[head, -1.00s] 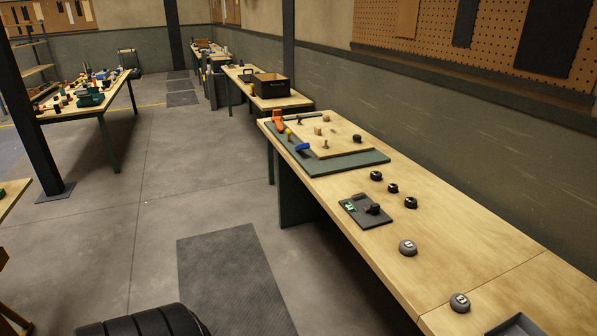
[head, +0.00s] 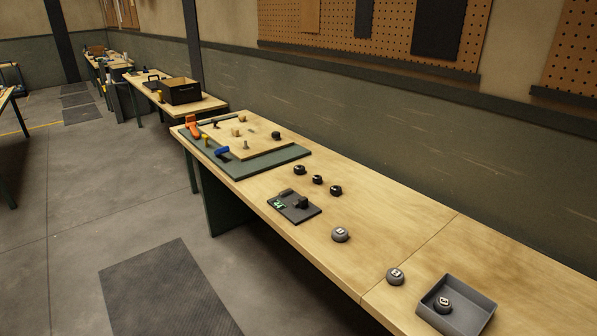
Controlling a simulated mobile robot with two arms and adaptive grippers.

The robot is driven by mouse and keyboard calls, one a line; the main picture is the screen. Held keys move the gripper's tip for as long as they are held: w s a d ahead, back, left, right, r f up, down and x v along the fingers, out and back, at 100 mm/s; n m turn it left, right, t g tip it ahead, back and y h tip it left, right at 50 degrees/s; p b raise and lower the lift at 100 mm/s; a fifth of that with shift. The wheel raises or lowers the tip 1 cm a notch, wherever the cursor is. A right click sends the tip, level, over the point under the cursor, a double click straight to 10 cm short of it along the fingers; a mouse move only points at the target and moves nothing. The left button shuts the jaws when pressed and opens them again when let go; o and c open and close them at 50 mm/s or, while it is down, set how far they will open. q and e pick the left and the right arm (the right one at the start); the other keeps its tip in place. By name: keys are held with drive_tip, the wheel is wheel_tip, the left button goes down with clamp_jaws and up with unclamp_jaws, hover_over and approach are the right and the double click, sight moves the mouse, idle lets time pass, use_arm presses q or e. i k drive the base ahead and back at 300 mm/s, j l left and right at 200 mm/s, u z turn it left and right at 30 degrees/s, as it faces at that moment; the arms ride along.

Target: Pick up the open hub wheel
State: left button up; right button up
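Three small black wheel-like parts lie in a row on the long wooden bench: the far one (head: 299,170), the middle one (head: 317,179) and the near one (head: 336,190). Grey round parts with pale marks on top lie nearer: one (head: 341,235) on the bench, another (head: 396,277) beside the tray, and one (head: 443,305) inside the grey tray (head: 488,303). They are too small for me to tell which one is the open hub wheel. Neither of my grippers is in view.
A dark plate (head: 312,211) with small black and green parts lies near the bench's front edge. A green mat (head: 292,156) with a wooden board and small tools lies at the far end. The bench's (head: 420,225) back right is clear. The floor in front holds a dark mat (head: 165,290).

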sight(317, 179)
drive_tip(key=i+j+z, duration=0.35)
drive_tip(key=i+j, duration=0.3)
drive_tip(key=i, duration=0.4)
drive_tip(key=i+j+z, duration=0.35)
drive_tip(key=i+j, duration=0.55)
drive_tip(key=i, duration=0.1)
